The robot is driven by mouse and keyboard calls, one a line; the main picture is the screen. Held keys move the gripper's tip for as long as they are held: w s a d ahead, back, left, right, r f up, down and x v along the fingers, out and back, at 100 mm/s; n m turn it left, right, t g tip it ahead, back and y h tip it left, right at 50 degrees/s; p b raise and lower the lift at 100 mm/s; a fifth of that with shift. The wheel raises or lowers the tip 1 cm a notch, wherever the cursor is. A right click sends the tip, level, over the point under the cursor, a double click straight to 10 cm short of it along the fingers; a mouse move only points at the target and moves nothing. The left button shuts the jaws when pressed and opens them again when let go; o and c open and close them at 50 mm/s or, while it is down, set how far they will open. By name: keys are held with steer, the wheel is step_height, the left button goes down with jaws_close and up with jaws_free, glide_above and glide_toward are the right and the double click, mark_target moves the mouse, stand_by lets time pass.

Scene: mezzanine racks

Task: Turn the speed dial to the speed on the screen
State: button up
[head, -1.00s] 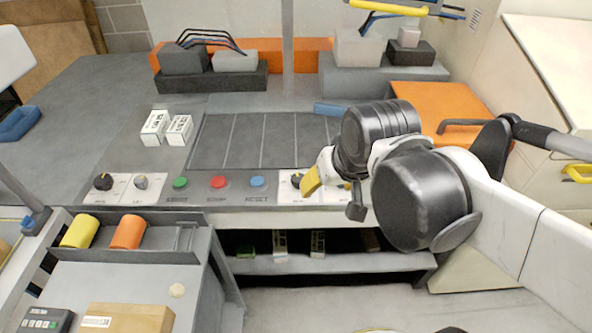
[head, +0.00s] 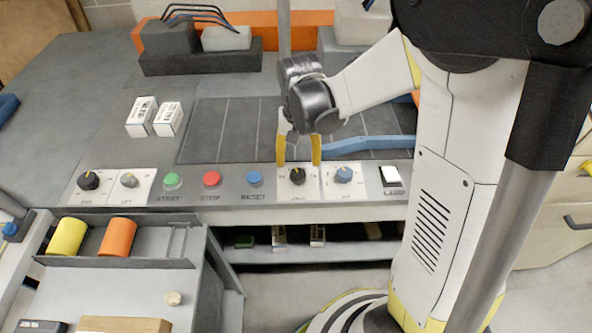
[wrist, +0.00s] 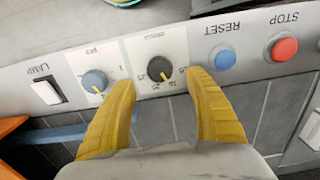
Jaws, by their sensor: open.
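A black dial (head: 297,175) with a pale pointer mark sits on a white plate on the sloped front panel, right of the blue RESET button. In the wrist view the black dial (wrist: 159,68) appears upside down, with numbers around it, 25 among them; its name label is too small to read. My gripper (head: 298,160) is open, its yellow fingers spread to either side of the black dial. In the wrist view my gripper (wrist: 160,82) has the dial between and just beyond its fingertips; no contact is visible. No speed screen can be made out.
A blue dial (head: 344,175) is close on the right, then a white LAMP switch (head: 391,174). The RESET button (head: 255,178), red STOP button (head: 212,178) and green START button (head: 172,180) are on the left. Two more dials are further left. A dark belt (head: 230,130) lies behind.

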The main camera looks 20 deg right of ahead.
mark_target(298, 173)
step_height(298, 173, down, 6)
steer(key=shift+f+b, duration=0.1)
steer(key=shift+b, duration=0.85)
steer(key=c, duration=1.2)
